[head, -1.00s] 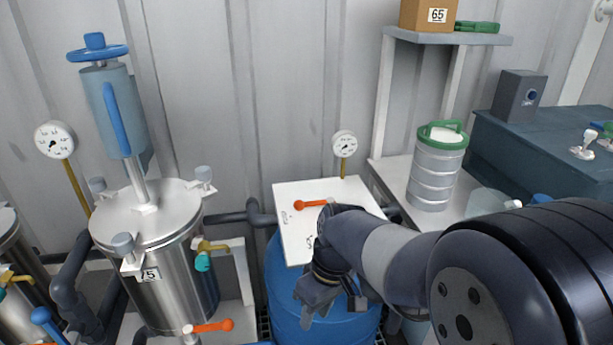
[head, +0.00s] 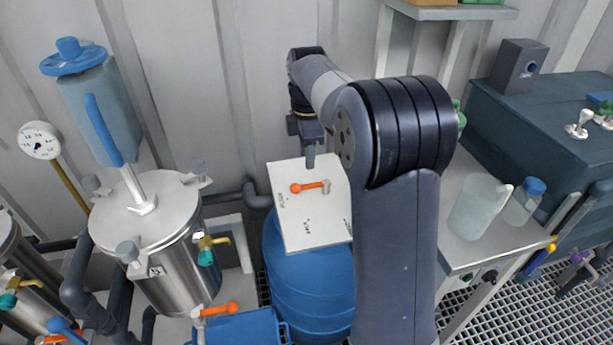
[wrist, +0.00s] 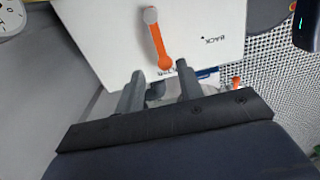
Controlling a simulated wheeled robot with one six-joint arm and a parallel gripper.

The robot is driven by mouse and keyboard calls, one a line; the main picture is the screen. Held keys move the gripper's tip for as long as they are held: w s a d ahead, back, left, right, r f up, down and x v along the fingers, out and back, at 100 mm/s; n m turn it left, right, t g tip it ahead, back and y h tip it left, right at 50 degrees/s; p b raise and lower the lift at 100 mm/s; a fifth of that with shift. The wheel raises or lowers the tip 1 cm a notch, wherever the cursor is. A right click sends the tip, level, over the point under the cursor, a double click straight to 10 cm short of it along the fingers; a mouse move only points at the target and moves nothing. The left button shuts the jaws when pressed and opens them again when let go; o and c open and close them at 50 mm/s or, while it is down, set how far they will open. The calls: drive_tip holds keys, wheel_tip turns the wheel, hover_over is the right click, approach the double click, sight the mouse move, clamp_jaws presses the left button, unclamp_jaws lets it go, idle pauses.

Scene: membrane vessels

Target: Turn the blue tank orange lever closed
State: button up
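The blue tank (head: 310,285) stands below a white panel (head: 310,235). An orange lever (head: 308,187) lies across the panel, its grey pivot at the right and its rounded tip pointing left. My gripper (head: 310,165) is above the panel near its back edge, pointing down. In the wrist view, my gripper (wrist: 160,78) has its two grey fingers apart, with nothing held. The lever (wrist: 158,42) has its tip near the gap between the fingertips; I cannot tell whether they touch.
A steel vessel (head: 165,240) stands at the left with another orange lever (head: 220,309) low at its front. A side table (head: 455,245) at the right carries a clear jug (head: 478,205) and a blue-capped bottle (head: 524,202). A gauge (head: 40,141) is at the far left.

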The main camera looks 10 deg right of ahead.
sight(307, 185)
wheel_tip(307, 185, down, 8)
drive_tip(key=shift+f+b, duration=0.2)
drive_tip(key=shift+b, duration=0.25)
clamp_jaws()
idle(0.4)
